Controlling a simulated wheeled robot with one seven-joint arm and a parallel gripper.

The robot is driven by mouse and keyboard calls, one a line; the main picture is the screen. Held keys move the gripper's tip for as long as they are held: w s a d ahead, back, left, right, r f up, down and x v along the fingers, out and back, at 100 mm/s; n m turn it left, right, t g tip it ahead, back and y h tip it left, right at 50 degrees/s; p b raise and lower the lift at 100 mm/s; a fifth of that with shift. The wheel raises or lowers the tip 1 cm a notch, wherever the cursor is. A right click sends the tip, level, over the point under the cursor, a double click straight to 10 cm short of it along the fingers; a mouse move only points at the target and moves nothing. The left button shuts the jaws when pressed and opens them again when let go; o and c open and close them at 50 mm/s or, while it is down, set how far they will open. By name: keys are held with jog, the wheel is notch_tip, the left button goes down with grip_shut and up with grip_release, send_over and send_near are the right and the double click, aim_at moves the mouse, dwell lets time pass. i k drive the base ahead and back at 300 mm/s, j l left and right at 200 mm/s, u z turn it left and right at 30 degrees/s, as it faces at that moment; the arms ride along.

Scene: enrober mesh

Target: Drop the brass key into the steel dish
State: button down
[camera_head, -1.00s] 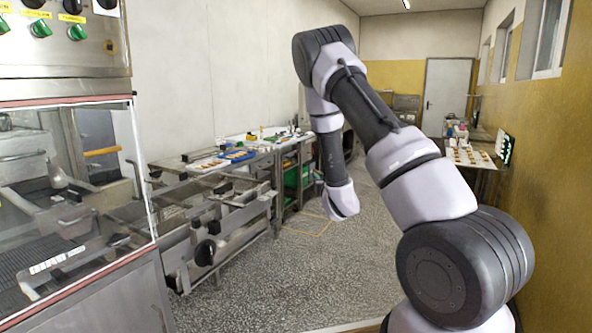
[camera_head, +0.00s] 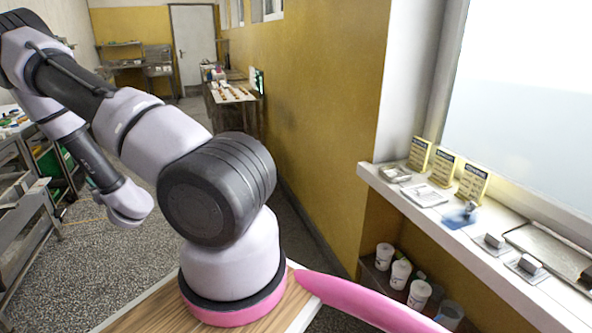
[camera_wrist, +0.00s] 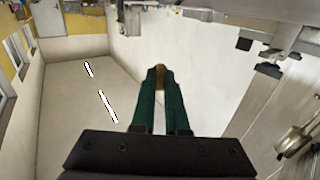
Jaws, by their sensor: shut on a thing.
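My gripper (camera_wrist: 160,75) shows in the wrist view, its two green fingers closed together at the tips. A small brass-brown piece, the brass key (camera_wrist: 160,78), shows between the fingertips; most of it is hidden. In the head view my arm reaches to the left and the gripper itself does not show. A small silvery, shallow thing that looks like the steel dish (camera_head: 396,174) sits at the far end of the window sill on the right. I cannot tell for sure that it is the dish. My gripper is well away from the sill.
The white window sill (camera_head: 480,255) also carries yellow-edged signs (camera_head: 443,167), a blue cloth (camera_head: 456,219), small metal blocks and a flat tray (camera_head: 550,250). White tubs (camera_head: 400,272) stand below it. A table (camera_head: 232,93) stands along the yellow wall. The floor between is clear.

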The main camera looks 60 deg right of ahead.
aim_at(398, 176)
jog(key=z, duration=1.8)
